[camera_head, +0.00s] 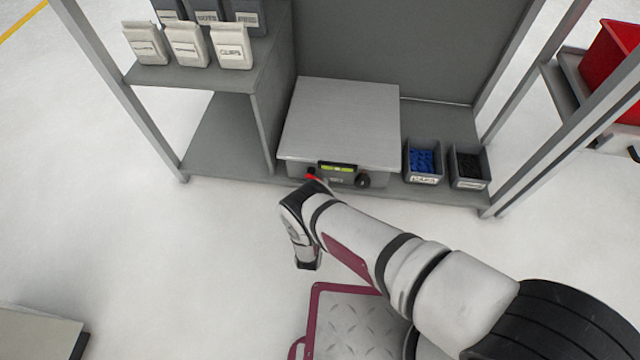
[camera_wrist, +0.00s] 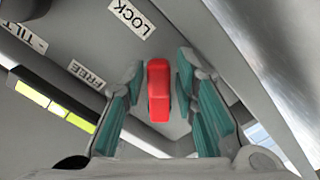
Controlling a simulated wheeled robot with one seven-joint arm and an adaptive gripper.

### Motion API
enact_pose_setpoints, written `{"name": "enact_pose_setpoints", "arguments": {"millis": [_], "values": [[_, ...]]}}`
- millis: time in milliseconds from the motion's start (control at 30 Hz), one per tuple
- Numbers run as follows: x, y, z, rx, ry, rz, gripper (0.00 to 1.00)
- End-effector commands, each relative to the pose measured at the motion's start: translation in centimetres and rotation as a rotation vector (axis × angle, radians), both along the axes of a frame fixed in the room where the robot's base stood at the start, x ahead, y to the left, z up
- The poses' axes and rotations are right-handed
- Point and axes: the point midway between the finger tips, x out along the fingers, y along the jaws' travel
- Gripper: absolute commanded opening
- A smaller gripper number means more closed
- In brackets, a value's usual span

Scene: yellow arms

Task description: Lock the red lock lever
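The red lock lever (camera_wrist: 159,90) stands between the two teal-padded fingers of my gripper (camera_wrist: 161,66) in the wrist view. The gripper is open around it, with a gap on each side of the lever. A LOCK label (camera_wrist: 131,17) lies up and left of the lever, and a FREE label (camera_wrist: 87,74) lies to its left. In the head view the red lever (camera_head: 311,177) shows as a small patch on the front of the grey box-shaped device (camera_head: 340,120). My wrist covers part of that front, and my fingers are hidden there.
The device has a yellow-green display (camera_head: 338,168) and a black knob (camera_head: 362,181) to the right of the lever. A bin of blue parts (camera_head: 422,178) and a bin of dark parts (camera_head: 470,183) stand right of it. White pouches (camera_head: 188,48) sit on the left shelf.

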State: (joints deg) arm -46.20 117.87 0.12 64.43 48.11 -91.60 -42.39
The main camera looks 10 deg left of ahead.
Motion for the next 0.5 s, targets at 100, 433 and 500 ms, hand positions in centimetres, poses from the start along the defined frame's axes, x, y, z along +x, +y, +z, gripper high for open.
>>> {"name": "enact_pose_setpoints", "arguments": {"millis": [100, 433, 500], "values": [[-2.1, 0.2, 0.0, -0.001, 0.001, 0.003, 0.27], [-5.7, 0.3, 0.0, 0.001, -0.001, 0.001, 0.27], [-5.9, 0.2, 0.0, 0.001, -0.001, 0.001, 0.27]]}}
